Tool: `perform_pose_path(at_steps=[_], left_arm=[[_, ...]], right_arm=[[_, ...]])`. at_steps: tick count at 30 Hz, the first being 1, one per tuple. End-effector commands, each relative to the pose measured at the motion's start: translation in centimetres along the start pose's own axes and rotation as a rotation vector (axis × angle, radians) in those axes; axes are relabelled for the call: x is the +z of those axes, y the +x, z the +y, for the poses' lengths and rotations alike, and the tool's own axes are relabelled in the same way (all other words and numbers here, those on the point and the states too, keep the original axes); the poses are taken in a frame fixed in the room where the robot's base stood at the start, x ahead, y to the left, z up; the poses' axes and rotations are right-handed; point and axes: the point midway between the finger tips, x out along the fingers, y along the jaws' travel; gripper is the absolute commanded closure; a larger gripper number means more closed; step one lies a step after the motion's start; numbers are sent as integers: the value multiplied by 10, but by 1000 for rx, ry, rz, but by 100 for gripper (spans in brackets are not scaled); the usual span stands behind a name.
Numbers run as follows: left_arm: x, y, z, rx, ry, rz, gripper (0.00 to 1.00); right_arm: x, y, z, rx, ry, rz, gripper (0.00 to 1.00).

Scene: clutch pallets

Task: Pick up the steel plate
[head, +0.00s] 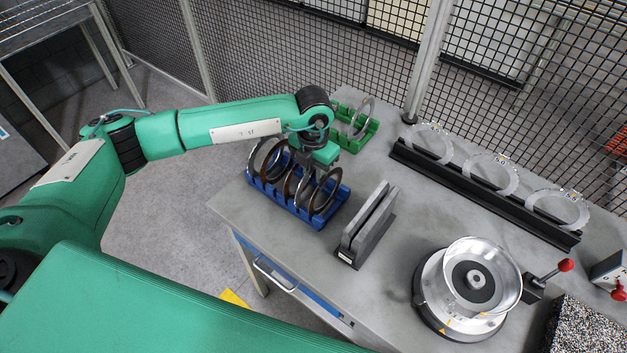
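Several upright ring plates stand in a blue slotted rack (336,208) on the table. Some are grey steel plates (262,160) and some are brown rings (291,186). My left gripper (304,184) comes down from above among the plates, right of the rack's middle. Its fingertips are partly hidden between the rings, so I cannot tell whether they are open or touching a plate. My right gripper is not in view.
A green rack (345,140) holding a steel ring stands behind. A grey slotted block (368,228) is right of the blue rack. A round metal fixture (450,320) sits at front right. A black rail (480,193) with three clear rings runs along the mesh fence.

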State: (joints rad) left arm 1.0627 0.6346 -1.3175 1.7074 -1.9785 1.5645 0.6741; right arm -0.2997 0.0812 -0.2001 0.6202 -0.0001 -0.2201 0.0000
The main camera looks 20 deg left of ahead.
Motion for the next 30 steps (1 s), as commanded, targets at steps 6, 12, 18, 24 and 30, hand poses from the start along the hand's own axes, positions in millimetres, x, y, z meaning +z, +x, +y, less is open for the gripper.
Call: perform_pose_path(at_steps=[6, 12, 18, 24, 30], left_arm=[[0, 0, 0, 0, 0, 0, 100], [0, -1, 0, 0, 0, 0, 100], [0, -1, 0, 0, 0, 0, 100], [0, -1, 0, 0, 0, -1, 100], [0, -1, 0, 0, 0, -1, 100]], right_arm=[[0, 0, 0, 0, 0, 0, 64], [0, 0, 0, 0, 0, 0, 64], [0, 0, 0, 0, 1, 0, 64], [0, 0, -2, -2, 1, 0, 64], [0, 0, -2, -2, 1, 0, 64]])
